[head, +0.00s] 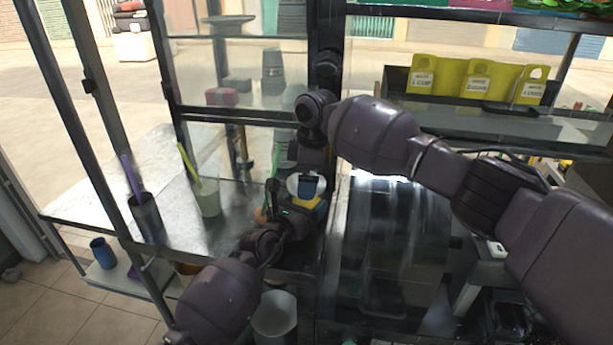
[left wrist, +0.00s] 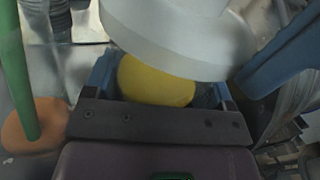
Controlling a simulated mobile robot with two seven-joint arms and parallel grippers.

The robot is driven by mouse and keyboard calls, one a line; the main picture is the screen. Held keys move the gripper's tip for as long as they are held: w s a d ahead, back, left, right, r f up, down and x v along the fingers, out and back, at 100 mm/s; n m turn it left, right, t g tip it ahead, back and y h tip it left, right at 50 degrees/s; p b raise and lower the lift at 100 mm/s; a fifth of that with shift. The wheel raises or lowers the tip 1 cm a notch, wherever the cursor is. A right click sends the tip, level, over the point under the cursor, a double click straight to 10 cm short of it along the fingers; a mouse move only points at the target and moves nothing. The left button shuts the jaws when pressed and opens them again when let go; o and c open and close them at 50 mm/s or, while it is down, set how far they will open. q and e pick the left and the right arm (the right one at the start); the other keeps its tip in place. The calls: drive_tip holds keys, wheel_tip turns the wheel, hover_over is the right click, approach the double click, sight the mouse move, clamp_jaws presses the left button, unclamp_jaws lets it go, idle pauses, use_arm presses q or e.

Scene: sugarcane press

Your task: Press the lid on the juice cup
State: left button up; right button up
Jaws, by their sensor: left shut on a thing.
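My left gripper (head: 296,208) reaches in from the lower left and is shut on a rounded yellow thing. The yellow thing (left wrist: 157,82) sits between its blue fingers in the left wrist view and shows small in the head view (head: 315,204). A white round piece (left wrist: 180,32) lies just over it, partly covering it; I cannot tell whether they touch or which is the lid. My right arm comes in from the right and bends down to the same spot. Its gripper (head: 308,187) shows blue against the white piece; its opening is unclear. The juice cup is not clearly identifiable.
A green straw (left wrist: 15,75) stands by an orange round piece (left wrist: 35,125), left of my left gripper. A dark cup (head: 146,217) with a purple straw and a pale green cup (head: 207,198) with a yellow straw stand on the metal counter (head: 100,200). Glass panels and posts surround the area.

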wheel_tip(320, 180, up, 12)
drive_tip(key=d, duration=0.1)
drive_tip(key=shift+d, duration=0.25)
use_arm(q)
drive_tip(key=o, duration=1.2)
drive_tip(key=shift+s+a, duration=0.1)
drive_tip(key=v, duration=1)
drive_tip(key=shift+s+a+p, duration=0.15)
drive_tip(key=shift+s+p, duration=0.1)
drive_tip(key=shift+p, duration=0.15)
use_arm(e)
drive_tip(key=shift+r, duration=0.4)
use_arm(q)
drive_tip(key=shift+f, duration=0.1)
